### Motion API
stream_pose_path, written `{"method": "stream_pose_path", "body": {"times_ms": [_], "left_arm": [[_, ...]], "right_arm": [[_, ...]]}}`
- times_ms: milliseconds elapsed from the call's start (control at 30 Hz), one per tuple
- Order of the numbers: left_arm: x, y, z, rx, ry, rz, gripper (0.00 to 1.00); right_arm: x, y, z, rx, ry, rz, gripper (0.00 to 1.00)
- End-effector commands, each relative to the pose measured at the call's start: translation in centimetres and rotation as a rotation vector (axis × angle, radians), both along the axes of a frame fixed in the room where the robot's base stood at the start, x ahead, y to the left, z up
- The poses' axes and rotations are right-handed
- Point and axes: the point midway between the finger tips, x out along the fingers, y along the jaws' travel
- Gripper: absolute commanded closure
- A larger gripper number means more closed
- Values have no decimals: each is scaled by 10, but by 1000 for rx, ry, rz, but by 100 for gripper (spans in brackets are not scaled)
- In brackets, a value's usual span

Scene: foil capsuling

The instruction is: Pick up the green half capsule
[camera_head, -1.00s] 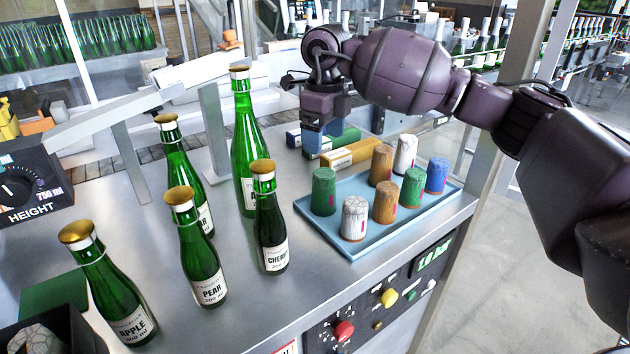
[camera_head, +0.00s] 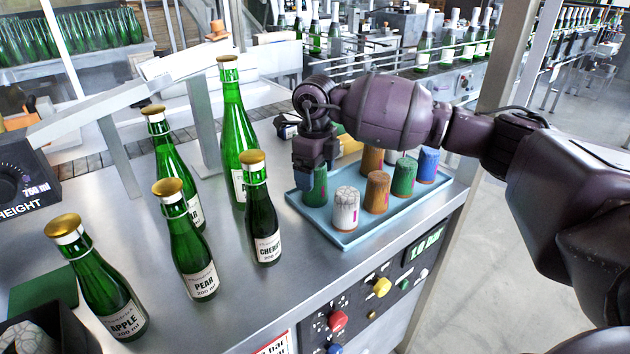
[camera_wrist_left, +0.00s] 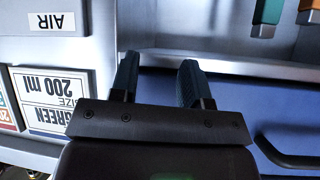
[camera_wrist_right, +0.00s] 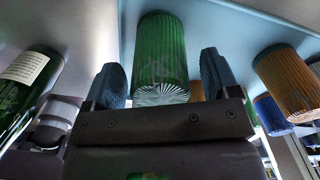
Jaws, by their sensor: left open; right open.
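Two green capsules stand upright on the light blue tray (camera_head: 345,238). One green capsule (camera_head: 318,190) is at the tray's left corner, the other green capsule (camera_head: 403,178) further right. I cannot tell from the frames which is the half size. My right gripper (camera_head: 315,172) is open and low over the left green capsule, hiding its top. In the right wrist view, this pleated green capsule (camera_wrist_right: 162,55) stands between the open fingers, with a gap on each side. My left gripper (camera_wrist_left: 157,72) is open and empty in its wrist view, out of the head view.
White (camera_head: 346,208), orange (camera_head: 377,192) and blue (camera_head: 427,166) capsules stand close by on the tray. Several green bottles with gold caps, including the cherry bottle (camera_head: 262,215), stand to the left. A control panel (camera_head: 375,290) faces the front. The counter between bottles and tray is clear.

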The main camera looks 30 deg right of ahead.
Motion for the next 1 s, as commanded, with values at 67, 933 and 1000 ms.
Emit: {"method": "stream_pose_path", "body": {"times_ms": [67, 933, 1000], "left_arm": [[0, 0, 0, 0, 1, 0, 57], [1, 0, 0, 0, 0, 0, 57], [1, 0, 1, 0, -2, 0, 57]], "right_arm": [[0, 0, -1, 0, -2, 0, 19], [0, 0, 5, -1, -3, 0, 57], [1, -1, 13, -1, -4, -1, 57]]}}
